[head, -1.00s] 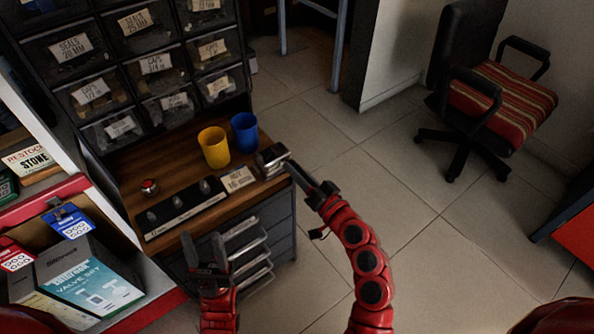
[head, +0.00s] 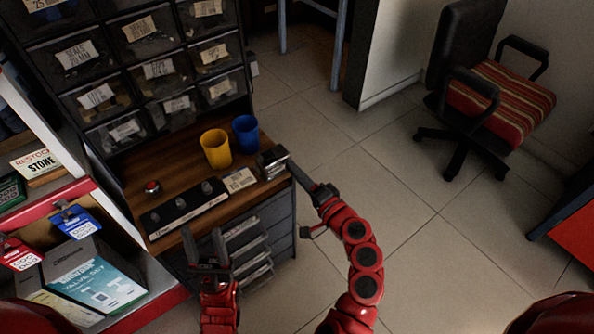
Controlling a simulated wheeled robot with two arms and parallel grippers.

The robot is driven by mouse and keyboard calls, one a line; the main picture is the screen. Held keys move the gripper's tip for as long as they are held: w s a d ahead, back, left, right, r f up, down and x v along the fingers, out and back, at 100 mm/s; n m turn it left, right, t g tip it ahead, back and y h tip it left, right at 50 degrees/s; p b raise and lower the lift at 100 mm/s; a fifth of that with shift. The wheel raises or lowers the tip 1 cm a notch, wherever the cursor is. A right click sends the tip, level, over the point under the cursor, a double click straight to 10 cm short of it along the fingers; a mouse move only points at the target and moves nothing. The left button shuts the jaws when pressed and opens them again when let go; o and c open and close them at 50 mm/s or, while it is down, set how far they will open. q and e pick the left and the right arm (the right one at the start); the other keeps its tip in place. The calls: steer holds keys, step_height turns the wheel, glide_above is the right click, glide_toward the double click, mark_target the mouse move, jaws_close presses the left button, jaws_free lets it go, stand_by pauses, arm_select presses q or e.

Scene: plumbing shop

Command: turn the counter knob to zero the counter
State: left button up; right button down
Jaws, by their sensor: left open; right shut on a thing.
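The counter (head: 271,160), a small dark and silvery box, sits at the right edge of the wooden bench top. My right gripper (head: 290,167) reaches it from the right and is shut at its right side. The knob is hidden by the fingers, too small to make out; the gripper appears shut on it. The counter's reading cannot be seen. My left gripper (head: 203,243) is open and empty, fingers pointing up, in front of the bench's front edge, well left of the counter.
A black strip with knobs (head: 184,209) and a red button (head: 152,187) lie further left. Open floor (head: 400,220) is at the right.

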steer(key=shift+f, duration=0.1)
stand_by(0.4)
steer(key=c, duration=0.6)
jaws_free()
steer(key=shift+d, duration=0.1)
steer(key=b+v, duration=0.1)
steer(key=v, duration=1.6)
steer(key=shift+s+b, duration=0.15)
steer(key=shift+b, duration=0.2)
